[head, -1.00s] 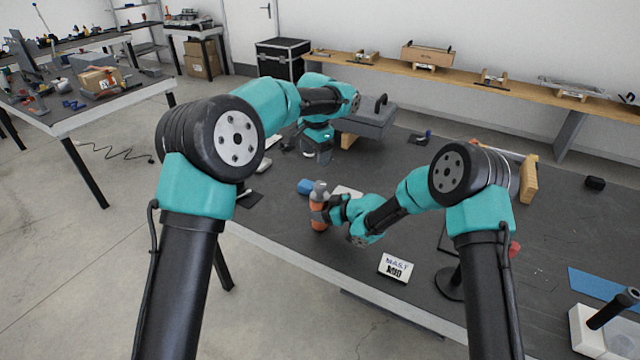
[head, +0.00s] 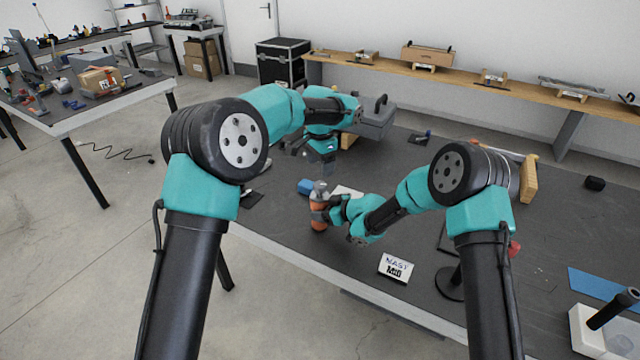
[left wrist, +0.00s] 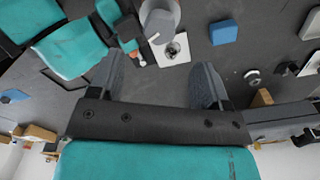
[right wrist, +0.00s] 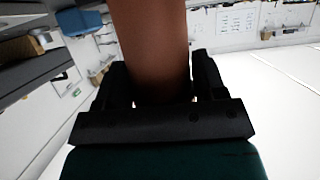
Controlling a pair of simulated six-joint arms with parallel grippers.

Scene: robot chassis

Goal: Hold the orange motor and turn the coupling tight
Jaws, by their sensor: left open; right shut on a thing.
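The orange motor (head: 318,217) stands upright near the table's front edge, with the grey coupling (head: 319,190) on its top. My right gripper (head: 328,207) is shut on the motor from the right. In the right wrist view the motor's orange body (right wrist: 150,45) fills the space between the fingers. My left gripper (head: 327,168) is open and empty, above and behind the motor, apart from it. In the left wrist view the grey coupling (left wrist: 160,20) shows beyond my open fingers (left wrist: 167,85), near the top edge.
A blue block (head: 305,186) lies just left of the coupling. A grey toolbox (head: 374,122) is at the back. The table middle right is fairly clear.

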